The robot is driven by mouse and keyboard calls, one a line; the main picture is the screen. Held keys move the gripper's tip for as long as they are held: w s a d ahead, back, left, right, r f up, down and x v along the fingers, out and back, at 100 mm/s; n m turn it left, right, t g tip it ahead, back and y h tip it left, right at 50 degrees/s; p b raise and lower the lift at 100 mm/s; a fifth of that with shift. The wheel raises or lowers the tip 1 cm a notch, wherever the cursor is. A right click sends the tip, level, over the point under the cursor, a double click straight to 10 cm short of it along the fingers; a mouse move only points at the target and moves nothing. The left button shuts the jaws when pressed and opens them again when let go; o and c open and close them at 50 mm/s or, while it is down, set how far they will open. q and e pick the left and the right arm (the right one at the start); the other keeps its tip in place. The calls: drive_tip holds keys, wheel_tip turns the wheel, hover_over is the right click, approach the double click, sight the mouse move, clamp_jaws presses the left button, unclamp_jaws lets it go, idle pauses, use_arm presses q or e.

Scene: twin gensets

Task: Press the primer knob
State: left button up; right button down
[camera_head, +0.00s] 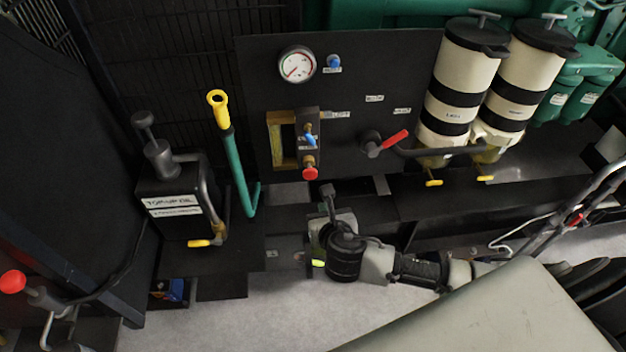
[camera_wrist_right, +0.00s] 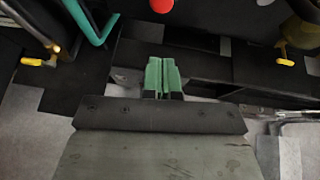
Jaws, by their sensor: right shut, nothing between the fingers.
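A round red knob (camera_head: 310,173) sits at the lower edge of the dark panel (camera_head: 350,75), below a small blue valve (camera_head: 309,141). No label for a primer knob is readable, so I cannot tell for sure that this is it. In the right wrist view a red knob (camera_wrist_right: 160,5) shows at the top edge, partly cut off. My right gripper (camera_head: 328,190) is just below and right of the red knob, apart from it. In the right wrist view its green fingers (camera_wrist_right: 161,66) are together and empty. My left gripper is not in view.
A red-handled lever (camera_head: 396,139) projects from the panel at right. Two cream filter canisters (camera_head: 462,80) stand farther right. A yellow-topped green pipe (camera_head: 236,160) and a black top-up oil tank (camera_head: 175,205) stand at left.

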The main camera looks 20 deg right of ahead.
approach(313, 171)
wheel_tip(313, 171, down, 5)
drive_tip(key=w, duration=0.5)
drive_tip(key=shift+w+d+r+b, duration=0.15)
drive_tip(key=shift+w+d+b, duration=0.1)
drive_tip(key=shift+b, duration=0.05)
drive_tip(key=shift+w, duration=0.3)
drive_tip(key=shift+w+d+r, duration=0.1)
drive_tip(key=shift+w+d, duration=0.1)
drive_tip(key=shift+w, duration=0.4)
drive_tip(key=shift+w+d, duration=0.2)
drive_tip(key=shift+w, duration=0.35)
drive_tip(key=shift+r, duration=0.1)
drive_tip(key=shift+d, duration=0.1)
